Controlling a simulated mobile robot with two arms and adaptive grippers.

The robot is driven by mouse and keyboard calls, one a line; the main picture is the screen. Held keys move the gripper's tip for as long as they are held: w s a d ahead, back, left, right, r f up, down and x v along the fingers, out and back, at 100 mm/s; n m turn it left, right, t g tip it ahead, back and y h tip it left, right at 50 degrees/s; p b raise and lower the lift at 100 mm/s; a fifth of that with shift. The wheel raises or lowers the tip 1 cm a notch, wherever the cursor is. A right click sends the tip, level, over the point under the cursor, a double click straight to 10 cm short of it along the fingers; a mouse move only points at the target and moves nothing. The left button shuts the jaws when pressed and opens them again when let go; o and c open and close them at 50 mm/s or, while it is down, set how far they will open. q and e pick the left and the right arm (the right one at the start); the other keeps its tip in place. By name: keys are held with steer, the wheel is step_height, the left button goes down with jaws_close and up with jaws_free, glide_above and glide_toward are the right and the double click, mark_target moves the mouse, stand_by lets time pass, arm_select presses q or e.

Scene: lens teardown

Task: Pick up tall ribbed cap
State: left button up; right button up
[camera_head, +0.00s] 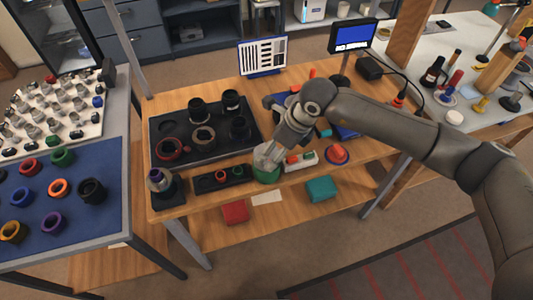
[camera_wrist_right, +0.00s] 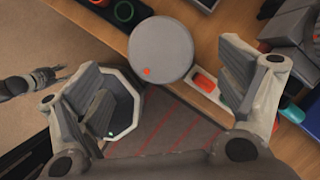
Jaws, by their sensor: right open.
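A round grey disc with a small red mark (camera_wrist_right: 160,50) shows in the right wrist view, near the bench's front edge. It seems to be the top of the tall cap; no ribs can be made out. In the head view a green round thing (camera_head: 266,176) stands at the same place, partly hidden by my right gripper (camera_head: 270,157). In the wrist view my right gripper (camera_wrist_right: 165,83) is open and empty. Its fingers are spread wide, with the disc beyond and between them; no contact shows.
A small tray with coloured rings (camera_head: 207,182) is left of the cap. A white holder with red and green parts (camera_head: 309,161) is close on its right, then a red-blue part (camera_head: 337,153). A black tray of lens parts (camera_head: 172,128) lies behind left.

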steer(key=shift+a+f, duration=0.2)
steer(key=x, duration=0.1)
steer(key=p+x, duration=0.2)
steer(key=x, duration=0.1)
steer(key=shift+w+a, duration=0.1)
steer(key=shift+w, duration=0.15)
steer(key=shift+a+f, duration=0.1)
steer(key=shift+f, duration=0.15)
steer(key=shift+c, duration=0.2)
steer(key=c, duration=0.9)
